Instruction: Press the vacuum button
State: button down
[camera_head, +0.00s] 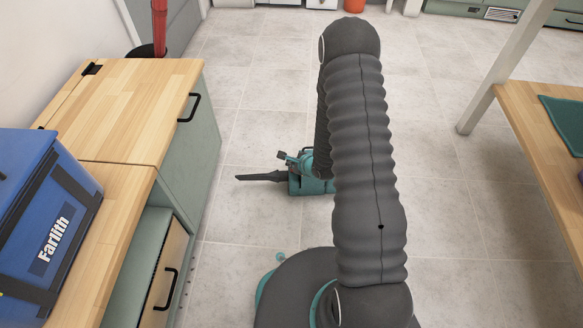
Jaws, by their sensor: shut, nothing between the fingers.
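My gripper (241,178) is shut and empty. It is a narrow dark shape at the end of a teal wrist, pointing left above the floor, past the front of the wooden-topped cabinet. My arm's grey ribbed links rise in the middle and hide part of the view behind them. A red upright tube (159,26) with a dark base stands at the upper left behind the cabinet. I cannot tell whether it belongs to the vacuum. No vacuum button can be made out.
A wooden-topped cabinet (128,100) with green fronts runs along the left. A blue "Farlith" bag (20,165) sits on it. A wooden table (545,125) with a green cloth (568,120) stands at right. The tiled floor (455,205) between them is largely clear.

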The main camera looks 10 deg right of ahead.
jog(key=shift+r+p, duration=2.05)
jog(key=shift+r, duration=0.45)
